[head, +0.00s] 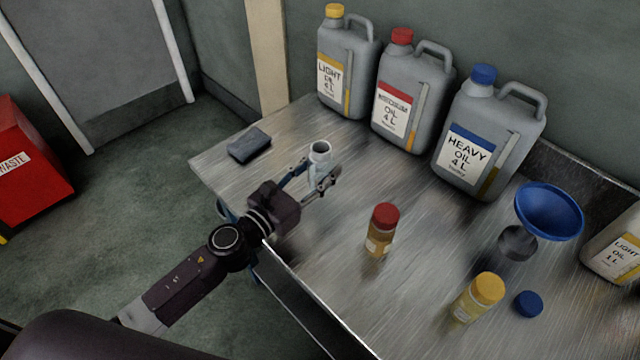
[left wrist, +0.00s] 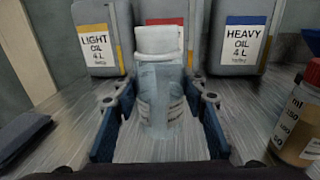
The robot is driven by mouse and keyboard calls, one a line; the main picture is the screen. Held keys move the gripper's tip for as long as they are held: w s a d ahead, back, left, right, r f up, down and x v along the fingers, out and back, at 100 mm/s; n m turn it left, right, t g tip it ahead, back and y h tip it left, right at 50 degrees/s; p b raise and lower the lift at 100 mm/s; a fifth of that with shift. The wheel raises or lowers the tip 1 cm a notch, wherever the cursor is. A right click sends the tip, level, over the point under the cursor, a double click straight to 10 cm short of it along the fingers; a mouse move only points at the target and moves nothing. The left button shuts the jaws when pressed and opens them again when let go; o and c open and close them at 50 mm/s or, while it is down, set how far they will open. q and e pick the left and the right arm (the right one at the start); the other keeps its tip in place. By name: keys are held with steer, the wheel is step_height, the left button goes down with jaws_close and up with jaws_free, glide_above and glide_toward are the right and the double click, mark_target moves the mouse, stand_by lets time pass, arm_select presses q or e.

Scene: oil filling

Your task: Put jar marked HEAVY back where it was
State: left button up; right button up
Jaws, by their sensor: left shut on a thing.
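An uncapped, clear, pale jar (head: 320,155) stands upright between the fingers of my left gripper (head: 318,180), near the table's left side. The left wrist view shows the jar (left wrist: 160,85) between the blue-and-grey fingers; its label is too blurred to read, so I cannot tell whether it says HEAVY. My left gripper is shut on it. I cannot tell whether its base touches the table. A loose blue cap (head: 528,304) lies at the front right. A red-capped jar (head: 381,232) and a yellow-capped jar (head: 478,298) stand on the table. My right gripper is not in view.
LIGHT (head: 333,75), red-capped (head: 397,110) and HEAVY (head: 470,150) 4 L cans line the back. A blue funnel (head: 549,212) stands at the right, beside a LIGHT 1 L container (head: 612,250). A dark sponge-like block (head: 249,145) lies at the left.

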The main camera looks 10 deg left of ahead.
mark_target(312, 186)
arm_select(q)
steer(key=shift+f+b, duration=0.75)
steer(key=shift+f, duration=1.1)
steer(key=shift+f, duration=0.2)
steer(key=o, duration=1.3)
steer(key=shift+r, duration=0.1)
steer(key=shift+r, duration=0.1)
steer(key=shift+a, duration=0.1)
